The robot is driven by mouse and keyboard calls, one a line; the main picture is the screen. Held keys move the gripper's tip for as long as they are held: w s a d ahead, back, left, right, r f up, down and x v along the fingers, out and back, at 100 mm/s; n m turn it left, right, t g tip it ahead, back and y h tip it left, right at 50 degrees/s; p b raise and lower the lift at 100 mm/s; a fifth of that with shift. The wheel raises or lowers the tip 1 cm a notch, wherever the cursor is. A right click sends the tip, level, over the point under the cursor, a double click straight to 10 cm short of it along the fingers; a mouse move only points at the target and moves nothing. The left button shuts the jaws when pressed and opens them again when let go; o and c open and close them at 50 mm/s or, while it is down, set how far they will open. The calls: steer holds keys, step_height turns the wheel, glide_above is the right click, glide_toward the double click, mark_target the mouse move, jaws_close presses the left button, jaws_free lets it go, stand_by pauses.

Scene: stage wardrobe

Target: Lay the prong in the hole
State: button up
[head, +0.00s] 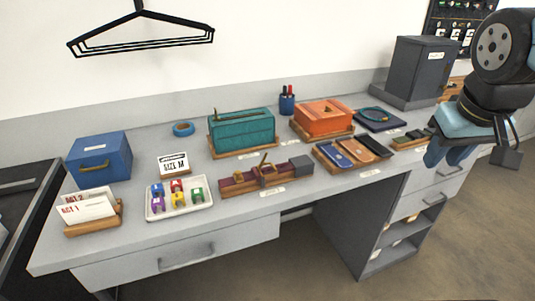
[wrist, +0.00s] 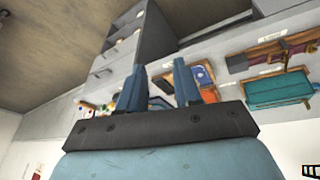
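A dark red strap (head: 236,183) lies along a wooden board near the front middle of the bench in the head view. A brass-coloured buckle (head: 267,171) sits around it, and a thin prong (head: 263,159) seems to stick up from it. The hole is too small to make out. In the wrist view the board with the strap (wrist: 272,54) shows at the upper right. My gripper (head: 452,155) hangs at the right end of the bench, well away from the buckle. In the wrist view its two blue fingers (wrist: 159,88) stand apart with nothing held between them.
Behind the board stand a teal box (head: 242,131) and an orange box (head: 323,116). A white tray of coloured pieces (head: 178,213) is on its left; a rack of phone-like cases (head: 352,152) is on its right. A grey cabinet (head: 420,68) stands near my arm.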

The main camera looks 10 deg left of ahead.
steer(key=w+a+f+n+g+h, duration=0.3)
steer(key=w+a+f+n+h, duration=0.15)
steer(key=w+a+n, duration=0.2)
steer(key=n+t+h, duration=0.3)
steer(key=n+t, duration=1.2)
steer(key=n, duration=0.4)
glide_toward(264, 158)
steer(key=x, duration=1)
steer(key=shift+w+d, duration=0.1)
steer(key=shift+w, duration=0.1)
jaws_close()
